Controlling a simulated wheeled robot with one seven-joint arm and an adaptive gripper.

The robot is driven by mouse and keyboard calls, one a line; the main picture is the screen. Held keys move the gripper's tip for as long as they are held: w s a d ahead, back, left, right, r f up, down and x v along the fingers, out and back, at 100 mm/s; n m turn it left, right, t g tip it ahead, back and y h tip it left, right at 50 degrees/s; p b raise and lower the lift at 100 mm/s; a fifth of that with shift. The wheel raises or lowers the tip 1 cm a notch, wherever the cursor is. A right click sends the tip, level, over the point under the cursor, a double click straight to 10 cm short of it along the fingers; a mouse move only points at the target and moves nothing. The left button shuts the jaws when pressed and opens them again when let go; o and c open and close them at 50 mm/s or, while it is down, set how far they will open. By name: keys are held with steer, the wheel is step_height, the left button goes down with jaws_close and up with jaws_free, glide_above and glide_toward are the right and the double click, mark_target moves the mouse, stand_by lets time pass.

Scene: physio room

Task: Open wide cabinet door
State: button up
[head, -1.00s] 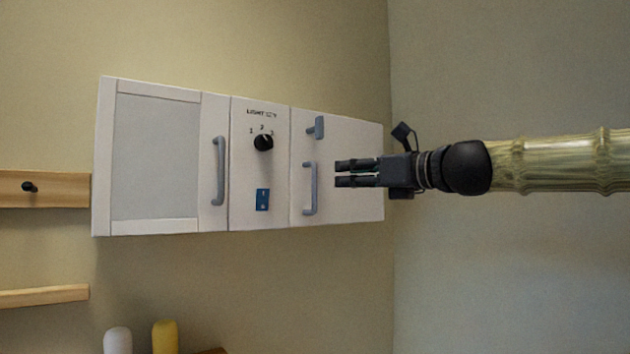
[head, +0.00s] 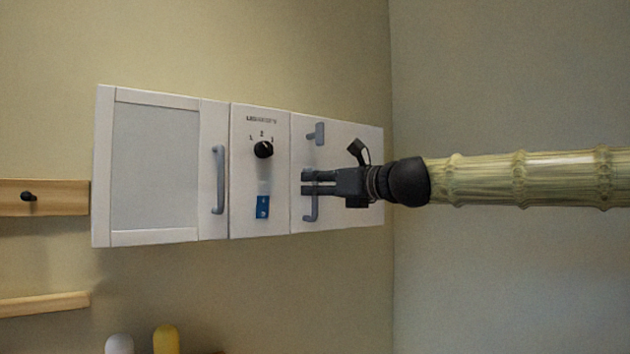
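The white wall cabinet (head: 262,219) has a wide door (head: 153,167) at the left with a framed grey panel. The wide door is shut, and its grey vertical handle (head: 218,180) is on its right side.
The middle panel carries a black knob (head: 263,149) and a blue switch (head: 262,206). A wooden rail with a peg (head: 28,196) and a shelf (head: 42,304) are at the left. White (head: 119,344) and yellow (head: 166,339) rounded objects stand below.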

steer(key=shift+w+a, duration=0.4)
steer(key=shift+a, duration=0.05)
jaws_close()
